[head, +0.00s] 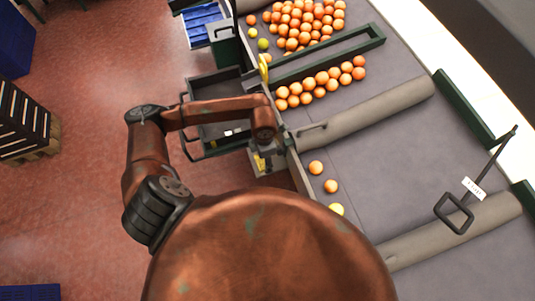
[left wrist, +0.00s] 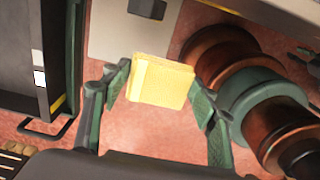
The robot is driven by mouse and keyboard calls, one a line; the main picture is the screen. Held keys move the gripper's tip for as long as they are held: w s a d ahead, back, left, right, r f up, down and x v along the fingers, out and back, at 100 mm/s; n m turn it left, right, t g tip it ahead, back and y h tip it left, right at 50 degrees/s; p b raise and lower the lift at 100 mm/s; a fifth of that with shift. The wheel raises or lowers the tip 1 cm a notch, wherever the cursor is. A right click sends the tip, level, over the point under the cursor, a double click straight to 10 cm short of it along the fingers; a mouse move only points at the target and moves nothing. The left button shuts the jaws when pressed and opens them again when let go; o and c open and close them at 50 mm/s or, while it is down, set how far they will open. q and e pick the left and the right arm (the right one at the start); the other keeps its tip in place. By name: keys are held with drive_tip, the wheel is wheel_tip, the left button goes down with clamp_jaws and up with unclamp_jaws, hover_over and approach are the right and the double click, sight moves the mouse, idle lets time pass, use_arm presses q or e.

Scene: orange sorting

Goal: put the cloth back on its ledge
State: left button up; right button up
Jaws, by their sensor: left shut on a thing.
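A folded yellow cloth (left wrist: 160,82) is between the fingers of my left gripper (left wrist: 160,92) in the left wrist view. The gripper is shut on it, with a green-padded finger at each side. In the head view my left gripper (head: 262,163) points down beside the table's left edge, and a bit of yellow shows there; the arm hides much of it. A grey panel (left wrist: 112,32) is just beyond the cloth in the left wrist view; I cannot tell whether it is the ledge or whether the cloth touches it. My right gripper is not in view.
Oranges (head: 320,85) lie in groups on the grey table (head: 390,150), with a few near its left edge. A dark tray (head: 215,128) hangs left of the table. A metal tool with a square loop (head: 454,213) lies at the right.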

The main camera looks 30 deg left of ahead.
use_arm(q)
drive_tip(key=w+f, duration=0.1)
drive_tip(key=w+a+f, duration=0.1)
drive_tip(key=w+f, duration=0.1)
drive_tip(key=w+a+f, duration=0.1)
drive_tip(key=w+f, duration=0.1)
drive_tip(key=shift+w+f, duration=0.15)
drive_tip(key=shift+w+a+f, duration=0.2)
drive_tip(key=shift+w+f, duration=0.3)
drive_tip(key=shift+f, duration=0.15)
wheel_tip(320, 180, down, 3)
drive_tip(key=shift+w+a+f, duration=0.1)
drive_tip(key=shift+f, duration=0.15)
drive_tip(key=o, duration=1.1)
